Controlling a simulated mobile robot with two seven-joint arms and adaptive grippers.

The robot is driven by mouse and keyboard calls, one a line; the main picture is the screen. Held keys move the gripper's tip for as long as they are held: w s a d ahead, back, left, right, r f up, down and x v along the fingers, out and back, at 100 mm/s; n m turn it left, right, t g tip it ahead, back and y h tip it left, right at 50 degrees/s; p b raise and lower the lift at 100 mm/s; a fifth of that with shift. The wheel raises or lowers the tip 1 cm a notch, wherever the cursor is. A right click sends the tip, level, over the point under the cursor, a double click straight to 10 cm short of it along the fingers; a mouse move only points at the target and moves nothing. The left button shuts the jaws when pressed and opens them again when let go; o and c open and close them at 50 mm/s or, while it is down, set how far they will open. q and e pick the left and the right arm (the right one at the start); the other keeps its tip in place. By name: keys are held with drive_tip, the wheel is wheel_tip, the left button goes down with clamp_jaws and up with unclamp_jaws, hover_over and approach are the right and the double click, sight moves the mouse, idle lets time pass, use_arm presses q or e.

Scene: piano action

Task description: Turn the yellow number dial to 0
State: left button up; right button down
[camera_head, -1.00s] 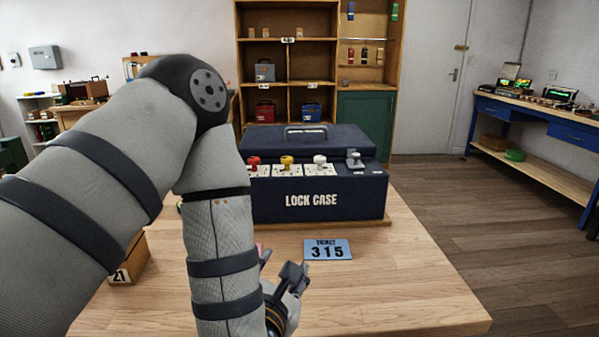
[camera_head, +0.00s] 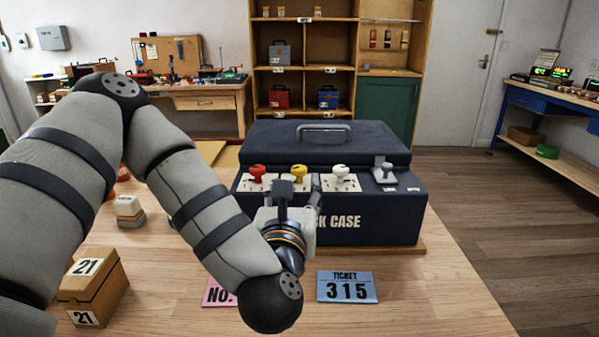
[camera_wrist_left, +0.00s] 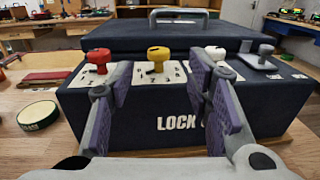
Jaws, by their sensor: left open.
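The yellow number dial (camera_head: 299,172) stands on a white numbered plate on top of the dark blue lock case (camera_head: 380,215), between a red dial (camera_head: 257,173) and a white dial (camera_head: 341,172). In the left wrist view the yellow dial (camera_wrist_left: 159,57) shows beyond my fingers, between their tips. My left gripper (camera_head: 299,190) is open and empty in front of the case, just short of the yellow dial and apart from it. In the left wrist view its purple-padded fingers (camera_wrist_left: 160,82) are spread. The plate's numbers are partly readable; the dial's setting cannot be told. My right gripper is not in view.
A grey lever (camera_head: 384,172) sits at the case's right end. A blue ticket (camera_head: 347,287) reading 315 and a pink card (camera_head: 219,292) lie in front. The table's right front is clear.

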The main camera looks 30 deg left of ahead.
sight(298, 172)
use_arm(q)
drive_tip(key=x, duration=0.2)
drive_tip(key=b+x, duration=0.1)
drive_tip(key=x, duration=0.2)
drive_tip(key=f+x, duration=0.1)
drive_tip(key=x, duration=0.2)
drive_tip(key=shift+a+b, duration=0.15)
drive_tip(key=shift+b, duration=0.15)
drive_tip(key=shift+w+a+r, duration=0.1)
drive_tip(key=shift+w+a, duration=0.05)
drive_tip(key=shift+w, duration=0.05)
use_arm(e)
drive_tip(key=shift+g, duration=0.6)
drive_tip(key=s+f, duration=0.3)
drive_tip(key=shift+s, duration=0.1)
use_arm(q)
drive_tip(key=shift+c, duration=0.5)
clamp_jaws()
